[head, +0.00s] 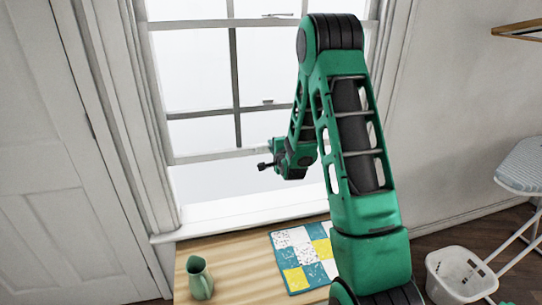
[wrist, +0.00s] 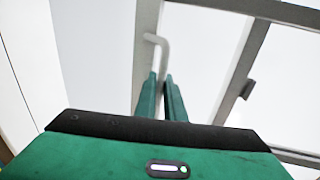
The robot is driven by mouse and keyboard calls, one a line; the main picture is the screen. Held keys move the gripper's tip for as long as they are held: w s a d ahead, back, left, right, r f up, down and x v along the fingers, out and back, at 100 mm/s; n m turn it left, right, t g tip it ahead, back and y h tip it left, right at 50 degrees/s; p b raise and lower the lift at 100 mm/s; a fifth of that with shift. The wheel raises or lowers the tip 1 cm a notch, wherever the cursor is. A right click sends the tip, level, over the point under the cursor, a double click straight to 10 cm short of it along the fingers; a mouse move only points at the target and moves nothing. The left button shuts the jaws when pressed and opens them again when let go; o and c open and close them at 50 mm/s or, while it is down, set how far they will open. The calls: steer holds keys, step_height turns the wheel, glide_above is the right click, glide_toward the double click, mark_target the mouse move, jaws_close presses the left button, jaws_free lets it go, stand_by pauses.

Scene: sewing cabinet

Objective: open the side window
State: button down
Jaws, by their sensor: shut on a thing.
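The window (head: 235,92) stands in the wall ahead, with grey bars across bright panes. Its lower rail (head: 212,156) is raised above the white sill (head: 250,208), with a pale gap between them. A window bar (wrist: 240,68) runs right of the handle.
Below the sill is a wooden table top (head: 235,257) with a green jug (head: 199,278) and a patchwork piece (head: 303,255). A white basket (head: 458,275) and an ironing board (head: 524,165) stand right. A panelled door (head: 50,215) is left.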

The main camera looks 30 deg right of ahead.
steer(key=shift+w+a+r, duration=0.35)
steer(key=shift+a+r, duration=0.1)
steer(key=c, duration=2)
jaws_free()
steer(key=shift+f, duration=0.1)
steer(key=shift+o, duration=0.8)
steer(key=shift+s+d+f, duration=0.1)
steer(key=shift+s+d, duration=0.1)
steer(key=v, duration=1)
steer(key=shift+s+a, duration=0.15)
steer(key=shift+a, duration=0.1)
